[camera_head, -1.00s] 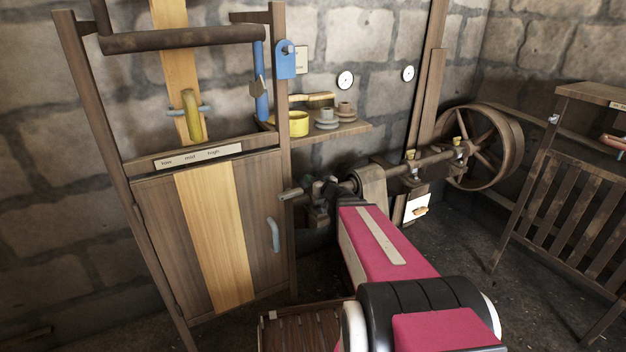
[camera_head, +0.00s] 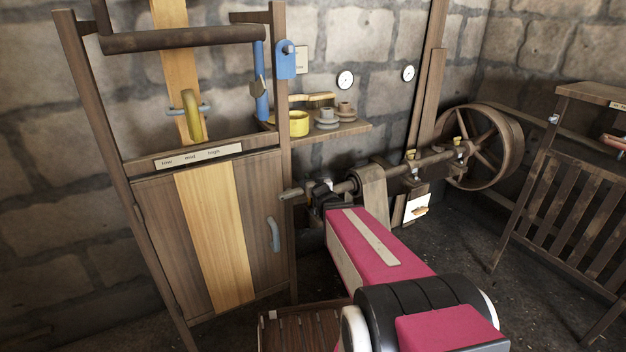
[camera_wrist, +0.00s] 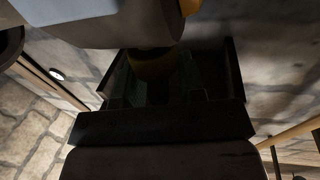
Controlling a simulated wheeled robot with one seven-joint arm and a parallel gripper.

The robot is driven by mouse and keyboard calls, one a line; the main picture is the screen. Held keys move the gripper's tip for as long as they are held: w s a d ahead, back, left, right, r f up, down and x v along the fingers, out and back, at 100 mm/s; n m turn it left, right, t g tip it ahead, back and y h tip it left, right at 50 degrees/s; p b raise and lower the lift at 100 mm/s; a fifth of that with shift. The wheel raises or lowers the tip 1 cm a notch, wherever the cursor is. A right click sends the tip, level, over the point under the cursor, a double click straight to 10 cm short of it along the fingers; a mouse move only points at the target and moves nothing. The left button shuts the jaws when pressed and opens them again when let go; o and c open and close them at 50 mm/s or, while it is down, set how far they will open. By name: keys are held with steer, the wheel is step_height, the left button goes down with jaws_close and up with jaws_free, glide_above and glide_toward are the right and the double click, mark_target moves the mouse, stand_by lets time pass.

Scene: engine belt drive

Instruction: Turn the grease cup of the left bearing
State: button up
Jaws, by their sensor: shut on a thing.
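My gripper (camera_head: 324,191) is at the near left end of the shaft, beside the bearing there; my magenta arm reaches up to it from below. In the wrist view my dark jaws (camera_wrist: 178,88) stand around a yellow-brown round piece (camera_wrist: 152,66), which looks like the grease cup, and are shut on it. A pale grey body (camera_wrist: 92,24) covers the upper part of that view and hides some of the piece. In the head view this cup cannot be made out behind the gripper.
The shaft (camera_head: 432,160) runs right to a large spoked wheel (camera_head: 484,148). A wooden cabinet (camera_head: 262,200) stands close left of the gripper. A shelf (camera_head: 350,129) with a yellow tin (camera_head: 298,123) is above. A slatted wooden frame (camera_head: 560,190) is at right.

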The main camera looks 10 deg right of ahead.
stand_by(0.5)
steer(key=o, duration=0.6)
steer(key=shift+c, duration=0.2)
